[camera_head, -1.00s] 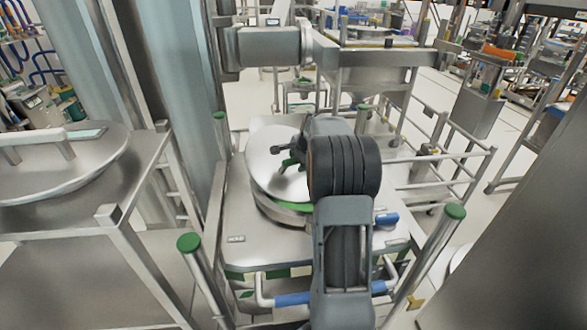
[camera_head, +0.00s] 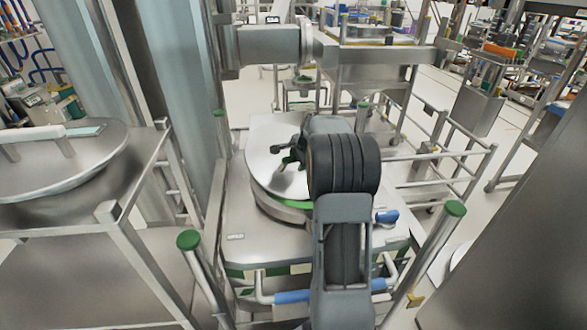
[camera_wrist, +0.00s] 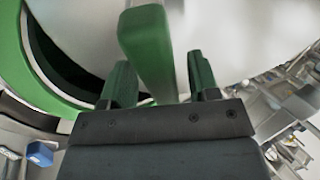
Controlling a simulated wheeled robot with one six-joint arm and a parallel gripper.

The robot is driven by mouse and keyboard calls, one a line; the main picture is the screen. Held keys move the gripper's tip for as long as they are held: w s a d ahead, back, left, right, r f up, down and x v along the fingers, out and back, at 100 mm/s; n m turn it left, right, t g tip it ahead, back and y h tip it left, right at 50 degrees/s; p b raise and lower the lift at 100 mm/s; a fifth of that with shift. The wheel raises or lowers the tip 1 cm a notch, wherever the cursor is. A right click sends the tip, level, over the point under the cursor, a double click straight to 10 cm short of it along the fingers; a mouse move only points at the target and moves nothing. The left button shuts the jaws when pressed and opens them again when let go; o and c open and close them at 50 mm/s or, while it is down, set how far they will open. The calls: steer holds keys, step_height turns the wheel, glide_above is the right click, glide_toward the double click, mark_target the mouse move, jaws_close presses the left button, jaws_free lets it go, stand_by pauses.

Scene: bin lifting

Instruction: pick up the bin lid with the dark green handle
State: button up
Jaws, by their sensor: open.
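The bin lid (camera_head: 263,160) is a round silver disc lying on a bin with a green rim (camera_head: 290,205), and it fills the top of the wrist view (camera_wrist: 220,25). Its green handle (camera_wrist: 147,45) is a bar standing out towards my gripper. My gripper (camera_wrist: 160,82) is open, with one green-tipped finger on each side of the handle's near end. I cannot tell whether either finger touches it. In the head view my gripper (camera_head: 290,155) is over the lid, and my arm hides the lid's right part. The handle is hard to tell from the fingers there.
The bin stands on a steel cart (camera_head: 240,238) with green-capped posts (camera_head: 189,240) and blue grips (camera_head: 293,297). Another lid with a pale handle (camera_head: 60,165) is on a steel stand at the left. A steel beam (camera_head: 268,46) is behind the bin.

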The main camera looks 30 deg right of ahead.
steer(key=shift+c, duration=0.2)
steer(key=shift+f, duration=0.1)
jaws_close()
steer(key=shift+s+f, duration=0.1)
steer(key=shift+f, duration=0.05)
stand_by(0.8)
steer(key=shift+r, duration=0.2)
